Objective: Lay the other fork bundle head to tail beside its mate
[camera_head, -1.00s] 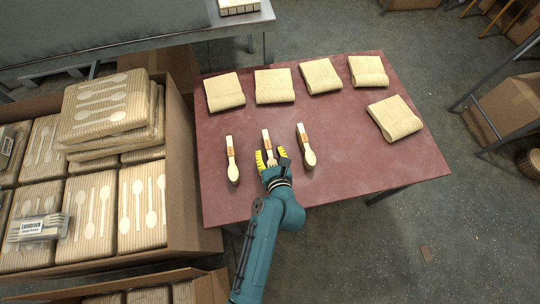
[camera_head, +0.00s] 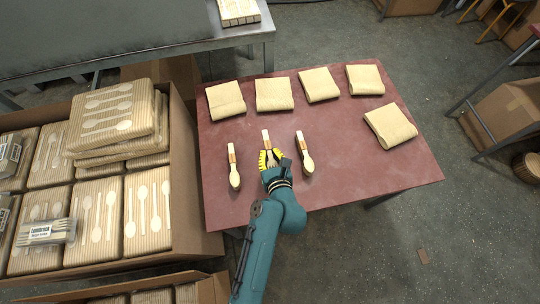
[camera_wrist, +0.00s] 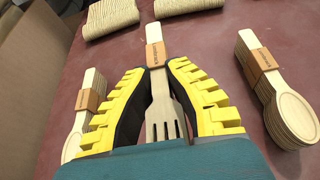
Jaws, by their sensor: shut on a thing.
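A banded wooden fork bundle (camera_head: 267,140) lies on the red table (camera_head: 330,178) between two spoon bundles. In the wrist view the fork bundle (camera_wrist: 158,90) shows its tines toward me and its handle end away. My gripper (camera_head: 270,160) is shut on the fork bundle, its yellow ridged fingers on either side of it; they also show in the wrist view (camera_wrist: 163,105). The left spoon bundle (camera_head: 233,168) and right spoon bundle (camera_head: 304,152) lie apart from it, bowls toward me. I see no second fork bundle on the table.
Several folded tan packs (camera_head: 273,95) line the table's back and right side. A large carton (camera_head: 185,165) of patterned packs stands against the left side, with a labelled clear pack (camera_head: 47,231) on top. The table's front right is clear.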

